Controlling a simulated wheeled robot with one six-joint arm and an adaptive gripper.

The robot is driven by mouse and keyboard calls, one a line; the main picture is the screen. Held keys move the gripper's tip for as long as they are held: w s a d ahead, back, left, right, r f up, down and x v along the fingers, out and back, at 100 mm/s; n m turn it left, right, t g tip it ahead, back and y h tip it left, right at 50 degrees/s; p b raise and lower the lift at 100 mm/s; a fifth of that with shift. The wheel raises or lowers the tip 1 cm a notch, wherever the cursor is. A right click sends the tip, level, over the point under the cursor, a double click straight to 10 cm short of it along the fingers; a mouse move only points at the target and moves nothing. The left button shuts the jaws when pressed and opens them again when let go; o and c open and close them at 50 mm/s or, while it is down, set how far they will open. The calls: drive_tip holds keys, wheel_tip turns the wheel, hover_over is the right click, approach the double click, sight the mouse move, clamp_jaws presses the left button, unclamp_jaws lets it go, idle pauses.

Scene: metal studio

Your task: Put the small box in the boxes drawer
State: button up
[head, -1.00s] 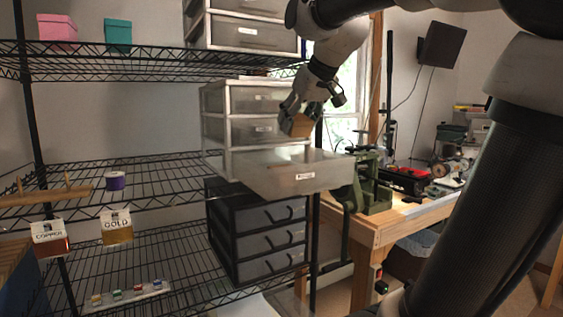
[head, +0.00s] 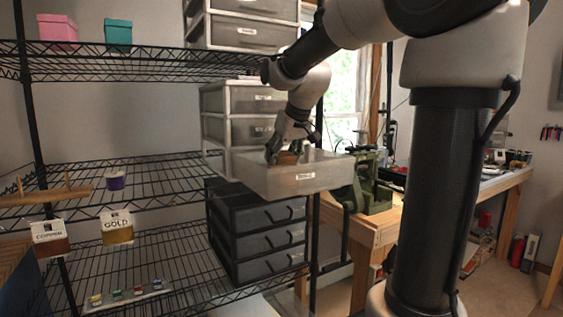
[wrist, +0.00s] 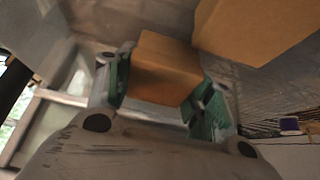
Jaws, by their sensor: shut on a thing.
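My gripper (head: 284,147) reaches down inside the open boxes drawer (head: 295,181), a pale translucent drawer pulled out below two closed ones. It is shut on the small box (wrist: 165,69), a plain brown cardboard cube, which sits between the green-padded fingers in the wrist view. In the head view the small box (head: 288,158) shows just above the drawer's front wall, which hides its lower part. I cannot tell whether it touches the drawer floor. A second brown box (wrist: 258,28) lies close by in the wrist view.
Two closed drawers (head: 240,130) stand just above the open one. A black drawer unit (head: 262,235) stands below. A workbench (head: 378,225) with a green machine (head: 365,185) is close on the right.

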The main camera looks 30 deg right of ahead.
drive_tip(key=shift+w+g, duration=0.35)
drive_tip(key=shift+g, duration=0.45)
drive_tip(key=shift+s+f, duration=0.1)
drive_tip(key=shift+f, duration=0.6)
drive_tip(key=shift+f, duration=0.1)
drive_tip(key=o, duration=0.9)
drive_tip(key=shift+f, duration=0.1)
drive_tip(key=shift+c, duration=0.2)
drive_tip(key=v, duration=1.2)
drive_tip(key=shift+r, duration=0.25)
